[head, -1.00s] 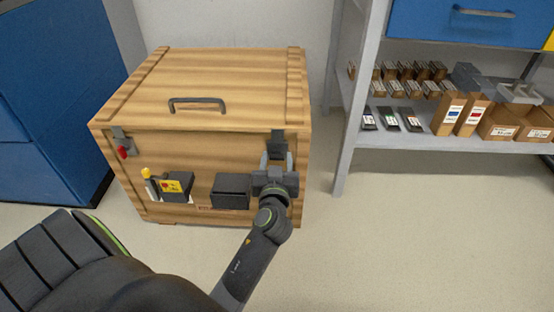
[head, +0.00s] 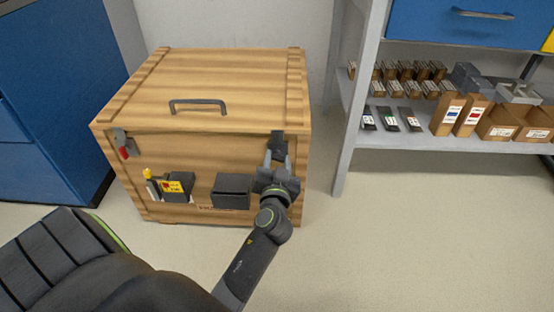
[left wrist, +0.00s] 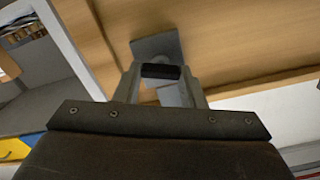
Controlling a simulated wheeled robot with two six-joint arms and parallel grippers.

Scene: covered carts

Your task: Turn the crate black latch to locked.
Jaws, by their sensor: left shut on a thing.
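The wooden crate (head: 215,88) stands on the floor with its lid down. Its black latch (head: 279,143) is at the upper right of the front face and looks slightly tilted. My left gripper (head: 276,160) is at the latch, its fingers on either side of the handle. In the left wrist view the gripper (left wrist: 160,80) is shut on the black latch handle (left wrist: 161,71), below a grey mounting plate (left wrist: 157,46). The fingers partly hide the latch in the head view. My right gripper is not in view.
A red latch (head: 124,150) is at the front's upper left. A yellow-labelled box (head: 176,186) and a dark box (head: 231,190) are on the front face, left of my gripper. A shelf (head: 375,138) with boxes stands right, a blue cabinet (head: 40,90) left. Floor between crate and shelf is clear.

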